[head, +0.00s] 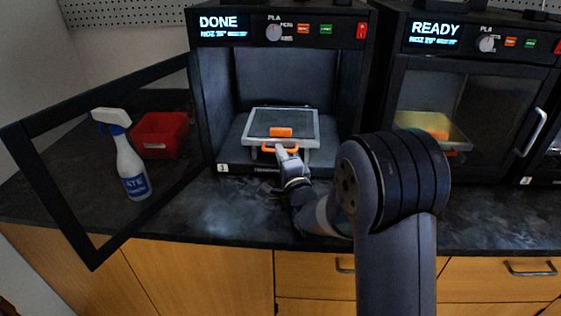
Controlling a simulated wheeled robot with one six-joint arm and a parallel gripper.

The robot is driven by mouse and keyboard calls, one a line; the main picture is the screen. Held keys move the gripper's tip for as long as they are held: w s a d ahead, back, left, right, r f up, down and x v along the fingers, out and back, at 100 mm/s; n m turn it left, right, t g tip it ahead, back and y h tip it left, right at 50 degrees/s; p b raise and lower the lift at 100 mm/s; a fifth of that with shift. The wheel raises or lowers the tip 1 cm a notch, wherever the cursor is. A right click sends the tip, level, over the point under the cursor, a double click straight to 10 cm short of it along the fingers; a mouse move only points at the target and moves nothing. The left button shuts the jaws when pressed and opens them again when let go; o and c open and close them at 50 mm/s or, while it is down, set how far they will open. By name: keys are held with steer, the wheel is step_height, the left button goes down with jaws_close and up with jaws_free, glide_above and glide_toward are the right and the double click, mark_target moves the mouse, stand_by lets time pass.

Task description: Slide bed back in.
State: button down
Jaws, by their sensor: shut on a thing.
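The print bed (302,120) is a grey-framed plate with an orange handle (262,149) on its front edge. It sits in the open chamber of the left 3D printer (211,100), whose display reads DONE. A small orange block (281,132) lies on the bed. My gripper (284,151) is at the front of the bed and shut on the orange handle. My arm comes in from the lower right. The gripper's fingertips are small in the picture, and how far the bed sits inside the chamber is hard to tell.
The left printer's framed door (62,205) stands swung open to the left. Through it show a spray bottle (130,165) and a red bin (160,134). A second printer (478,85), showing READY, stands closed at the right. The dark counter (225,215) is clear in front.

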steer(key=shift+w+f+b, duration=0.1)
steer(key=shift+w+b, duration=0.2)
steer(key=shift+w, duration=0.8)
steer(key=shift+d+r, duration=0.1)
steer(key=shift+r, duration=0.15)
steer(key=c, duration=1.8)
jaws_free()
steer(key=shift+w+f, duration=0.1)
steer(key=shift+w, duration=0.15)
steer(key=shift+o, duration=1.3)
steer(key=shift+s, duration=0.15)
steer(key=v, duration=1)
steer(key=shift+s+d+f+b, duration=0.1)
steer(key=shift+s+b, duration=0.2)
